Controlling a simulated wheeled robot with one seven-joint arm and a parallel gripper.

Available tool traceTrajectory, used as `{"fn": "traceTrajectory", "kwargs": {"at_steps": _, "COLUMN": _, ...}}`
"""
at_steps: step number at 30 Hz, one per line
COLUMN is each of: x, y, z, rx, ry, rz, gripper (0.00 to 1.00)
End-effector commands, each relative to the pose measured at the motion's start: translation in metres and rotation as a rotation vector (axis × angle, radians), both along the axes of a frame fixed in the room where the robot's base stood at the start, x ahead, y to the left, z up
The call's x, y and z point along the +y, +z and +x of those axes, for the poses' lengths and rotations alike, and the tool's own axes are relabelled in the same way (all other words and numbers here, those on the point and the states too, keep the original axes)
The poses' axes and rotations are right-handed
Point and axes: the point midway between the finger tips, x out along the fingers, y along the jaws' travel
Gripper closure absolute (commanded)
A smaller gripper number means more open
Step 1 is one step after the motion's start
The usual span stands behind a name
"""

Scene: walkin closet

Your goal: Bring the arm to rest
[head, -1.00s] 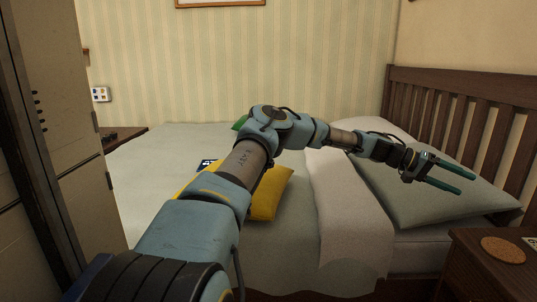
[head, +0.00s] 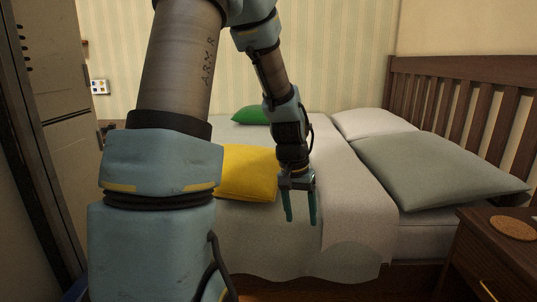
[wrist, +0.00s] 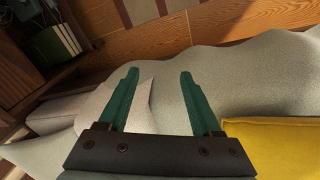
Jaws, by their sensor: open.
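My gripper (head: 301,207) hangs from my raised, bent arm and points down in front of the near side of the bed, in the middle of the head view. Its two green fingers are parallel and apart, with nothing between them. In the wrist view my gripper (wrist: 156,85) is also open and empty, with the bed cover and the wooden floor beyond its fingers. My arm rises on the left of the head view and its upper bend leaves the top of the picture.
The bed (head: 260,240) carries a yellow pillow (head: 245,173), a green pillow (head: 252,116) and a grey-green pillow (head: 435,170). A wooden nightstand (head: 490,255) with a cork coaster (head: 513,229) stands at right. A tall cabinet (head: 55,130) is at left.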

Motion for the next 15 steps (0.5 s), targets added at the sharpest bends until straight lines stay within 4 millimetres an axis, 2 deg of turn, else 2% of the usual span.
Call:
{"fn": "traceTrajectory", "kwargs": {"at_steps": 1, "x": 0.026, "y": 0.000, "z": -0.008, "rx": -0.018, "ry": 0.047, "rz": 0.027, "gripper": 0.34}}
{"fn": "traceTrajectory", "kwargs": {"at_steps": 3, "x": 0.054, "y": 0.003, "z": -0.017, "rx": -0.035, "ry": 0.106, "rz": 0.053, "gripper": 0.34}}
{"fn": "traceTrajectory", "kwargs": {"at_steps": 6, "x": 0.086, "y": 0.006, "z": -0.032, "rx": -0.053, "ry": 0.181, "rz": 0.078, "gripper": 0.34}}
{"fn": "traceTrajectory", "kwargs": {"at_steps": 15, "x": 0.151, "y": 0.007, "z": -0.079, "rx": -0.088, "ry": 0.364, "rz": 0.107, "gripper": 0.34}}
